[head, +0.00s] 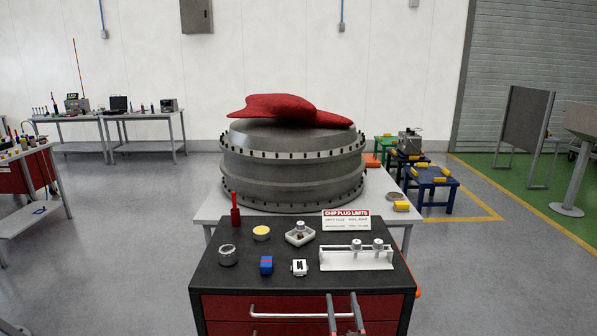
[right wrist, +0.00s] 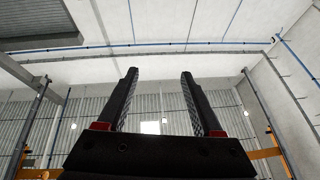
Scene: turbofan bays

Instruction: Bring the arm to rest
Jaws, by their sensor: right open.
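My right gripper (head: 344,299) shows at the bottom of the head view, in front of the drawer front of the dark cart. Its two fingers are apart with nothing between them. In the right wrist view the same open gripper (right wrist: 159,75) points up toward the wall and ceiling, its fingers parallel and empty. My left gripper is not in the head view.
A black-topped cart (head: 215,283) with red drawers stands close in front, bearing several small items and a white rack (head: 357,262). Behind it a grey engine casing (head: 290,165) under a red cover (head: 285,108) sits on a table.

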